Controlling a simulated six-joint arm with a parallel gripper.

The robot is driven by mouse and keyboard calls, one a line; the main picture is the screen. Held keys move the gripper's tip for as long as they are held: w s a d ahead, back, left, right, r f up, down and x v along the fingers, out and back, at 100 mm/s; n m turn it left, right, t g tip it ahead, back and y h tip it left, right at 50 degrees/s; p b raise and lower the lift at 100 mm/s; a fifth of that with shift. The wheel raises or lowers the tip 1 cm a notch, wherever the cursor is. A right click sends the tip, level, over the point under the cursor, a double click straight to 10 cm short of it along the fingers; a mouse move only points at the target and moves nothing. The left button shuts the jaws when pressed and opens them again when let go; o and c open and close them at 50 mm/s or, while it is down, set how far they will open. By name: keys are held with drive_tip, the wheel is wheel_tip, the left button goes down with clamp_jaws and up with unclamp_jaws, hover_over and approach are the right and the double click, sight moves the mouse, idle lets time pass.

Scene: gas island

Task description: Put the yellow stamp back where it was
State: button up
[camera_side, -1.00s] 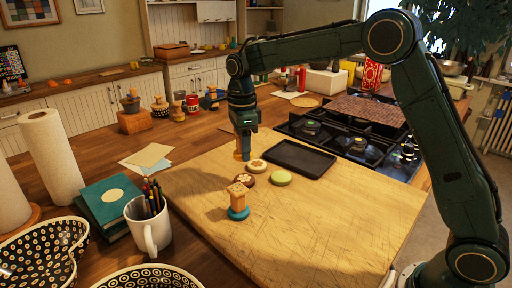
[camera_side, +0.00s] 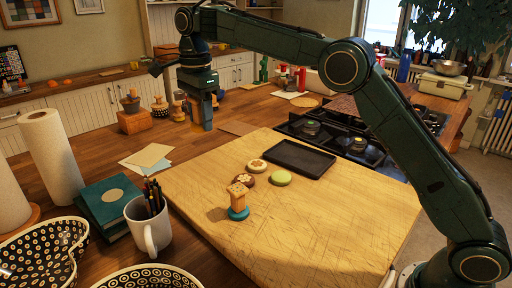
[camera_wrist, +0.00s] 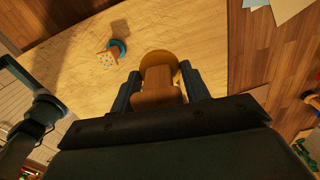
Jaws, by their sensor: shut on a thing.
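My gripper (camera_side: 204,126) is shut on the yellow stamp. In the wrist view the yellow stamp (camera_wrist: 160,72) shows between my two fingers, a wooden handle with a yellow round base. In the side view my fingers mostly hide it.
A wooden block (camera_side: 133,121) stands at the back left. Paper sheets (camera_side: 147,156) lie on the counter.

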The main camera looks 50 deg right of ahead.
drive_tip(key=shift+a+r+n, duration=0.6)
drive_tip(key=shift+a+r, duration=0.45)
drive_tip(key=shift+f, duration=0.1)
hover_over(203, 194)
wheel_tip(203, 194, down, 16)
drive_tip(key=shift+w+r, duration=0.1)
drive_tip(key=shift+r, duration=0.1)
drive_tip(key=shift+f, duration=0.1)
drive_tip(key=shift+f, duration=2)
drive_tip(key=shift+f, duration=0.1)
drive_tip(key=o, duration=1.1)
